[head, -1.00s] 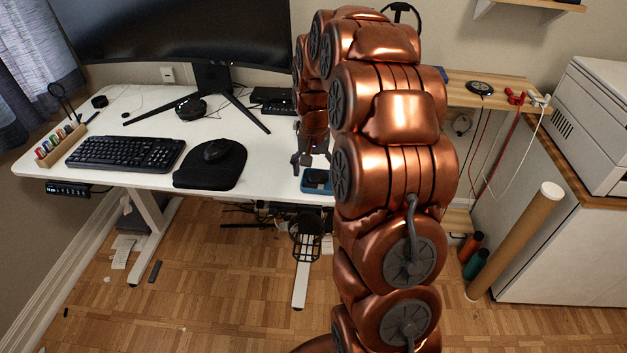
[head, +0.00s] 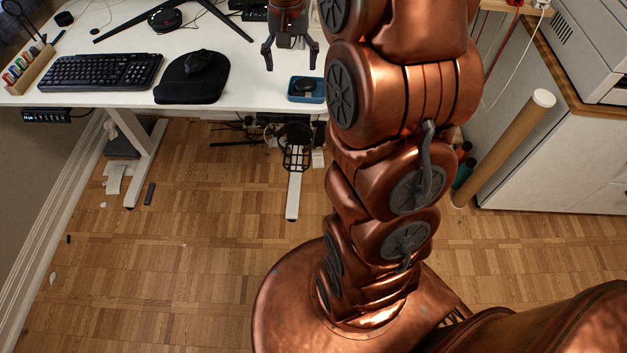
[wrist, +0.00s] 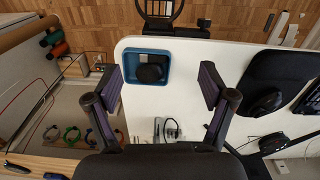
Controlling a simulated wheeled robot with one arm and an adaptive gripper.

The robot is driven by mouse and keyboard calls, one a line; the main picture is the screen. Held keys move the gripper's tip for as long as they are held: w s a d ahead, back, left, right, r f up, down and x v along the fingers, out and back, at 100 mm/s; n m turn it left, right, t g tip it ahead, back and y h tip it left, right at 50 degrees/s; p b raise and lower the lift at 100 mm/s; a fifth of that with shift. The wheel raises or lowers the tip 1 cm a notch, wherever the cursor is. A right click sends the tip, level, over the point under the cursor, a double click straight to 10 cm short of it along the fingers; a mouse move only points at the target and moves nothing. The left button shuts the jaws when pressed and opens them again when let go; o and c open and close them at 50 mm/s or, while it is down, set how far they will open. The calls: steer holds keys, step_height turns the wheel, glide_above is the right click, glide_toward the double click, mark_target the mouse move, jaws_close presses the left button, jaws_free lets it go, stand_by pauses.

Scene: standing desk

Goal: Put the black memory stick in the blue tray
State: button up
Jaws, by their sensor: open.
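The blue tray (head: 293,98) sits at the front right edge of the white desk. My gripper (head: 290,60) is open and empty, above the desk just behind and left of the tray. In the wrist view my gripper (wrist: 162,72) has its fingers spread, the left one beside the tray. I cannot pick out the black memory stick with certainty. A small dark item (wrist: 207,127) lies on the desk by the right finger, too small to identify.
A black mouse pad (head: 180,90) with a mouse and a keyboard (head: 100,71) lie left of the tray. Monitor stand legs (head: 222,18) are behind. Small items and a black cable loop (wrist: 172,128) lie on the desk. A cardboard tube (head: 505,146) leans at the right.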

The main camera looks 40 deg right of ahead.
steer(key=s+a+n, duration=0.2)
steer(key=s+a, duration=0.3)
steer(key=s, duration=0.4)
steer(key=s+a+f+n+g, duration=0.1)
steer(key=s+a, duration=0.4)
steer(key=s, duration=0.5)
steer(key=s+a+f+n, duration=0.1)
steer(key=s+a+n, duration=0.3)
steer(key=s, duration=0.5)
steer(key=shift+s+a+f+g, duration=0.15)
steer(key=shift+a+f+g, duration=0.1)
steer(key=shift+a+g, duration=0.25)
steer(key=shift+a+r, duration=0.1)
steer(key=s+p+v, duration=0.2)
steer(key=p+v, duration=0.8)
steer(key=shift+r+t, duration=0.3)
steer(key=shift+r, duration=0.1)
